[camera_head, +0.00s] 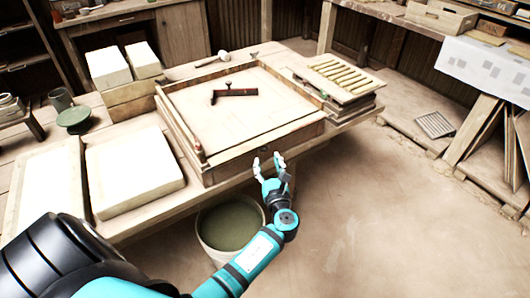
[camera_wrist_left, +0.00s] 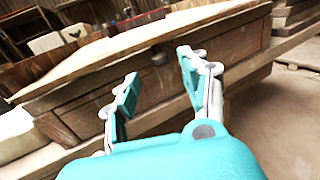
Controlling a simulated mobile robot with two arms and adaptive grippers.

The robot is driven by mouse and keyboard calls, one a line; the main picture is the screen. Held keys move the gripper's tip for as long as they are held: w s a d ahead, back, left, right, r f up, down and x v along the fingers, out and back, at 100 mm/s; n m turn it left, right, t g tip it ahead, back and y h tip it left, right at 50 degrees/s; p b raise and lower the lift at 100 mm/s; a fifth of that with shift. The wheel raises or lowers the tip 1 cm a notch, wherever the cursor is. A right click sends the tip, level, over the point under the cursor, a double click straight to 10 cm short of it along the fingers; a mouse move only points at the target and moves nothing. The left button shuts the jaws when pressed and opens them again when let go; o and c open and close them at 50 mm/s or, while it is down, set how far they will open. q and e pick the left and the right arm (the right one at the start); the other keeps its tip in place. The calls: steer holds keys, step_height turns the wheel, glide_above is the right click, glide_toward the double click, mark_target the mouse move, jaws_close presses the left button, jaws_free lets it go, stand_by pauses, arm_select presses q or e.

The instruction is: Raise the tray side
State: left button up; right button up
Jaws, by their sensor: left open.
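The wooden tray (camera_head: 308,131) is a shallow square frame on the workbench, its bed pale and dusty. In the left wrist view its front side (camera_wrist_left: 77,104) runs across the picture, with a small dark knob (camera_wrist_left: 158,58) on it. My left gripper (camera_head: 268,160) is open and empty in front of the tray's front side, near its middle. In the left wrist view the open fingers (camera_wrist_left: 158,85) point at that side, with the knob between them in the picture. I cannot tell whether they touch it. My right gripper is not in view.
A dark angled tool (camera_head: 234,93) lies on the tray bed. A slatted rack (camera_head: 340,78) stands at its right, and pale blocks (camera_head: 108,68) at its left. A bucket of greenish liquid (camera_head: 229,225) stands below the bench edge.

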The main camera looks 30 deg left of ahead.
mark_target(273, 140)
arm_select(q)
steer(key=x, duration=0.5)
jaws_close()
